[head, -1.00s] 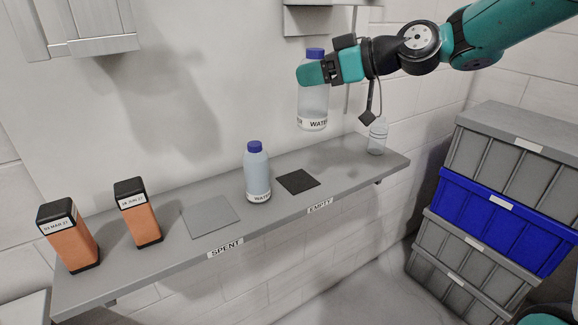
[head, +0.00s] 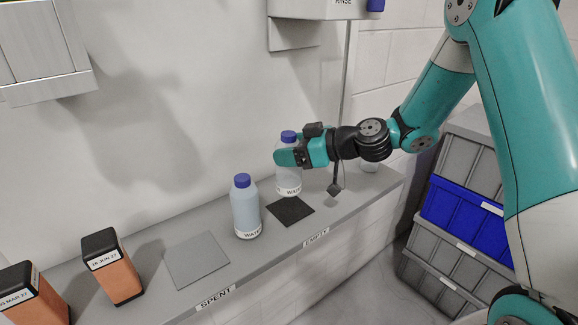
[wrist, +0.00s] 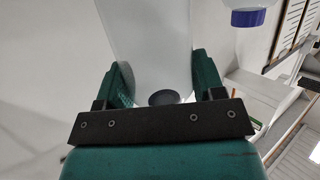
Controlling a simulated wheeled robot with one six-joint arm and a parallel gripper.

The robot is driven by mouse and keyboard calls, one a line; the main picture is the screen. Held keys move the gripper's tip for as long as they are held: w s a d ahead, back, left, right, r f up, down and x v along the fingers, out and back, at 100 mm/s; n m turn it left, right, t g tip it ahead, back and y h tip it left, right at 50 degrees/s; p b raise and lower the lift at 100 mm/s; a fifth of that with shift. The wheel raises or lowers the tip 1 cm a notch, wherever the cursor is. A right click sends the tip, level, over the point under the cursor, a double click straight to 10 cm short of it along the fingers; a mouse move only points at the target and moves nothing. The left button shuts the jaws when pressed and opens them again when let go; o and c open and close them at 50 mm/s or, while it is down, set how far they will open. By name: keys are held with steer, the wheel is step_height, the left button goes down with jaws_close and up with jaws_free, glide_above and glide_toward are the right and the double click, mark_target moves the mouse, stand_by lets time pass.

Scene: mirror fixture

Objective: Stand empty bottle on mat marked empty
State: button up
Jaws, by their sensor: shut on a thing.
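A clear, pale bottle (head: 289,181) with a blue cap and a WATER label is upright in my gripper (head: 287,157), which is shut around its upper part. Its base shows just at the back edge of the dark mat (head: 291,212), behind the EMPTY label (head: 316,237); I cannot tell whether it touches anything. In the wrist view the bottle (wrist: 150,40) fills the space between the two fingers. A second WATER bottle (head: 245,212), bluish inside with a blue cap, stands on the shelf just left of the mat.
A grey mat (head: 197,260) lies behind the SPENT label (head: 216,298) on the shelf. Two orange cartons (head: 118,278) stand at the left. A clear container (head: 369,183) stands at the shelf's right end. Stacked crates (head: 462,213) are at the right.

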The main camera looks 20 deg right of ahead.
mark_target(290, 172)
step_height(290, 172, down, 6)
steer(key=shift+r+p, duration=0.25)
steer(key=shift+p, duration=0.4)
steer(key=shift+f, duration=0.1)
steer(key=shift+f+b, duration=0.2)
steer(key=shift+b, duration=0.1)
steer(key=o, duration=0.9)
steer(key=shift+r, duration=0.1)
